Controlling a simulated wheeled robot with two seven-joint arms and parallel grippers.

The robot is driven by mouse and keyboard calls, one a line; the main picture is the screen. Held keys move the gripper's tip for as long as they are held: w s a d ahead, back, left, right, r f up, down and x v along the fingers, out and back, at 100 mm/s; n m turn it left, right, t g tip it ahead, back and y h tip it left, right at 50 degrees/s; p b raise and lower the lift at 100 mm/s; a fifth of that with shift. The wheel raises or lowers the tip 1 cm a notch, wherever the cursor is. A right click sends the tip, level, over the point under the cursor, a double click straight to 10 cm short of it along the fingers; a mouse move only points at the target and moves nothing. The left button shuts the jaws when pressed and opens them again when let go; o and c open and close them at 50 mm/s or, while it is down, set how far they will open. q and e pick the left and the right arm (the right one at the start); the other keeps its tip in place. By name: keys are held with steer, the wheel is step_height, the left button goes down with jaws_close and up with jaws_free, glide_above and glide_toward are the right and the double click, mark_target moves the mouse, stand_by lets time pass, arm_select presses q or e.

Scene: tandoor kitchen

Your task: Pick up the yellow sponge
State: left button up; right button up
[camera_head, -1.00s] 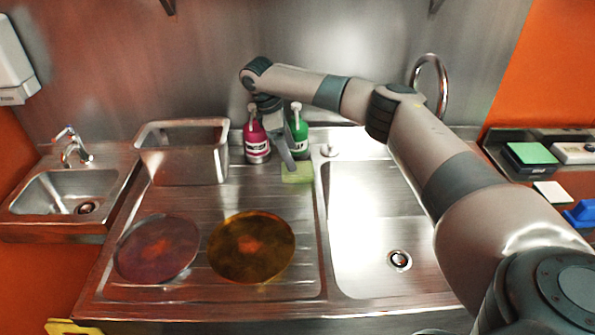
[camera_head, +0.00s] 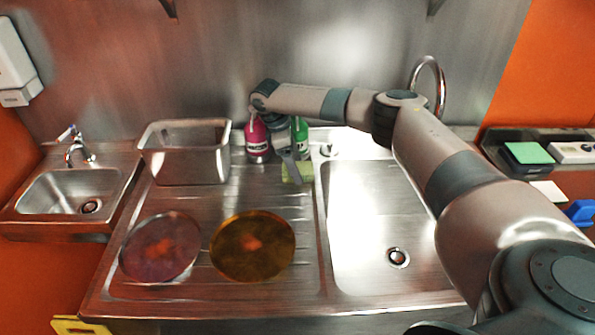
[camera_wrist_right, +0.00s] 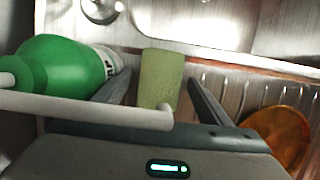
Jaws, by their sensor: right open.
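The yellow-green sponge (camera_head: 299,172) lies on the steel drainboard, just left of the large basin. In the right wrist view the sponge (camera_wrist_right: 161,78) is upright in the picture, between my two fingers. My right gripper (camera_wrist_right: 160,90) is open, with one finger on each side of the sponge and a visible gap to the right finger. In the head view my right gripper (camera_head: 290,170) is at the sponge and hides part of it. I cannot tell whether the fingers touch it. My left gripper is not in view.
A green bottle (camera_wrist_right: 62,68) stands close to my left-hand finger in the wrist view; a pink bottle (camera_head: 257,141) is beside it. A steel container (camera_head: 186,165) is further left. Two plates, purple (camera_head: 160,247) and amber (camera_head: 252,262), lie in front. The large basin (camera_head: 370,220) is empty.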

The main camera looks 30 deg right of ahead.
steer(key=shift+f+p, duration=0.2)
steer(key=shift+p, duration=0.2)
stand_by(0.9)
steer(key=shift+c, duration=0.3)
steer(key=c, duration=1.1)
